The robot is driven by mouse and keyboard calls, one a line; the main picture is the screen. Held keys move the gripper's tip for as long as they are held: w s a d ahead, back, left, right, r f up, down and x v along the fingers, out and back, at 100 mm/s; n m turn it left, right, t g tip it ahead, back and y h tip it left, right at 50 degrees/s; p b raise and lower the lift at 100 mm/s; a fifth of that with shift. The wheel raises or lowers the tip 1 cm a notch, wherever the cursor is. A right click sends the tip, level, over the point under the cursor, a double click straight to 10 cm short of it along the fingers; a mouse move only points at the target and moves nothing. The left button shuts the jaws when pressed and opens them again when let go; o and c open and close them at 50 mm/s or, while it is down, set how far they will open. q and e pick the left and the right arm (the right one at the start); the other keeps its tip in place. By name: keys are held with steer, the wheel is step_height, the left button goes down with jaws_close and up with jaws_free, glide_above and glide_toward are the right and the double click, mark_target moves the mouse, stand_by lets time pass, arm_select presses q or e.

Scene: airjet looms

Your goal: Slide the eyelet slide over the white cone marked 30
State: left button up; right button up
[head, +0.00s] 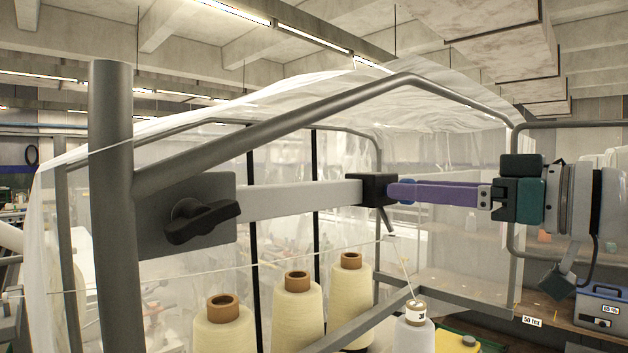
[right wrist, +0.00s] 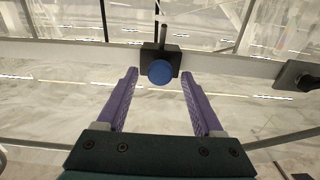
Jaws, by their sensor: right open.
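The eyelet slide (head: 377,188) is a black block on a pale horizontal bar (head: 300,197), with a thin eyelet arm hanging down. Its round blue knob (right wrist: 160,73) faces my right wrist camera. My right gripper (head: 400,191) comes in from the right with open purple fingers. In the right wrist view its fingertips (right wrist: 158,76) stand on either side of the knob, with gaps on both sides. The white cone (head: 415,336) stands below and to the right of the slide; its dark mark is only partly readable. A thread slants from the eyelet down to its top. My left gripper is not seen.
Several cream cones (head: 297,310) with brown tops stand left of the white cone. A black clamp with a handle (head: 203,220) holds the bar near a grey post (head: 111,200). Clear sheeting hangs over the frame. A blue-grey box (head: 600,308) sits far right.

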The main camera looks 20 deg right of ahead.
jaws_close()
stand_by(0.4)
stand_by(0.9)
